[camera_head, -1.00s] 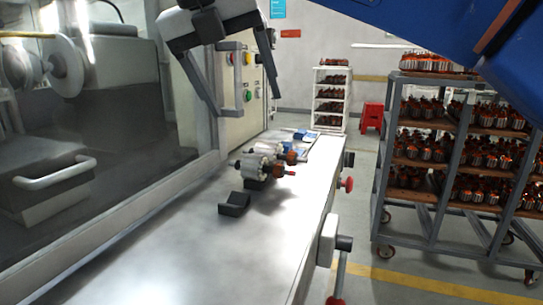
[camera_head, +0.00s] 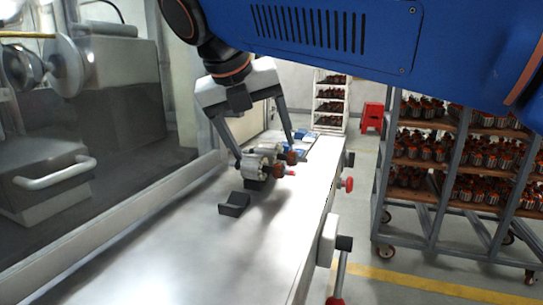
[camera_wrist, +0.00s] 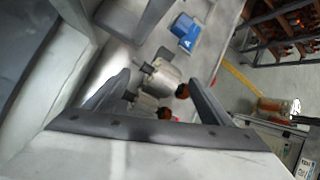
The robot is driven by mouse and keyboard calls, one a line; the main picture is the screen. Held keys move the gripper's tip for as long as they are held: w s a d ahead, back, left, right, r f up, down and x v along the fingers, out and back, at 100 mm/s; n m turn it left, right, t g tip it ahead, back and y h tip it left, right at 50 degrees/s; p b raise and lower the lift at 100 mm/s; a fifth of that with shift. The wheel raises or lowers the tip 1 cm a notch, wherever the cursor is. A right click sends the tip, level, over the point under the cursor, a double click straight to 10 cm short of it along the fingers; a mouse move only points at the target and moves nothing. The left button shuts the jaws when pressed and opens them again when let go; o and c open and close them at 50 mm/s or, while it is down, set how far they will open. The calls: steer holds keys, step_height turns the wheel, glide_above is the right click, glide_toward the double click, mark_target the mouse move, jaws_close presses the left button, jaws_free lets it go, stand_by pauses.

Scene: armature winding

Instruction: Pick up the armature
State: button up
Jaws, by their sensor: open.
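Two armatures with silvery cores and copper-brown ends lie side by side on the metal bench; the nearer one (camera_head: 254,162) rests on a dark holder, and the farther one (camera_head: 268,149) is just behind it. In the wrist view the nearer armature (camera_wrist: 146,104) is partly hidden by my gripper's body, and the other armature (camera_wrist: 160,79) shows between the fingers. My gripper (camera_head: 265,155) is open above the pair, one finger on each side. I cannot tell whether the fingers touch either armature.
An empty black holder (camera_head: 234,204) stands on the bench (camera_head: 190,255) nearer to me. A blue box (camera_wrist: 186,31) lies beyond the armatures. The machine's glass front borders the bench at left. A rack of armatures (camera_head: 386,200) stands at right.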

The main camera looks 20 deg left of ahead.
steer(key=shift+w+f, duration=0.15)
steer(key=shift+f, duration=0.2)
jaws_close()
steer(key=shift+d+r, duration=0.1)
steer(key=shift+r, duration=0.05)
